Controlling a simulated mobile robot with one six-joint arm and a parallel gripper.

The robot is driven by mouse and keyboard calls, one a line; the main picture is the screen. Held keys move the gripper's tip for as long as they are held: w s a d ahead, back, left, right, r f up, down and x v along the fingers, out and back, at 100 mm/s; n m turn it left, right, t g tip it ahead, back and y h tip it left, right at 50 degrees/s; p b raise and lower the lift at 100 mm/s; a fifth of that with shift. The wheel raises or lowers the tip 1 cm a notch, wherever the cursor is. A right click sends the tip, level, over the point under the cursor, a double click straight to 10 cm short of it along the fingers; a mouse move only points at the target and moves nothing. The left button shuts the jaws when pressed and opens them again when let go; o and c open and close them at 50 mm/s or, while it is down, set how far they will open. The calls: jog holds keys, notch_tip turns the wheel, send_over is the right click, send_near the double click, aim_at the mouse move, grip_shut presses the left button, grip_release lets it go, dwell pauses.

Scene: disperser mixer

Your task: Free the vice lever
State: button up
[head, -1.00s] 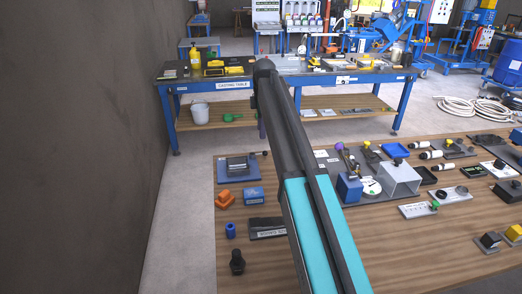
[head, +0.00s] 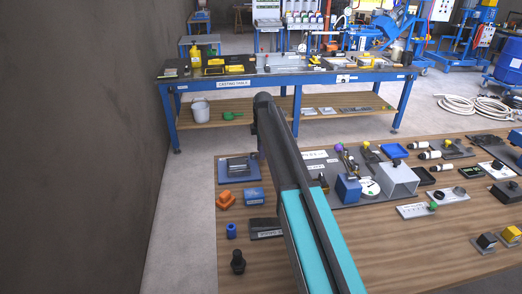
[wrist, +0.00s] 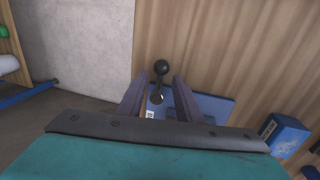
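The vice is a dark block on a blue plate (head: 228,178) at the far left corner of the wooden table. In the wrist view its lever (wrist: 161,68) shows as a dark rod with a black ball, and the blue plate (wrist: 218,104) lies below. My gripper (wrist: 159,88) is open, with one finger on each side of the lever in the picture. I cannot tell how far the fingertips are from it in depth, and no contact shows. The lower part of the vice is hidden by my gripper. In the head view my arm hides the fingers.
A blue block (head: 253,196) and an orange part (head: 225,200) stand near the plate. A grey fixture (head: 400,180) and many small parts fill the table's right side. The casting table (head: 240,85) stands behind, across a strip of bare floor.

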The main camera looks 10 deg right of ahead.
jog(key=shift+f, duration=0.2)
jog(key=shift+c, duration=0.4)
grip_shut()
jog(key=shift+d, duration=0.15)
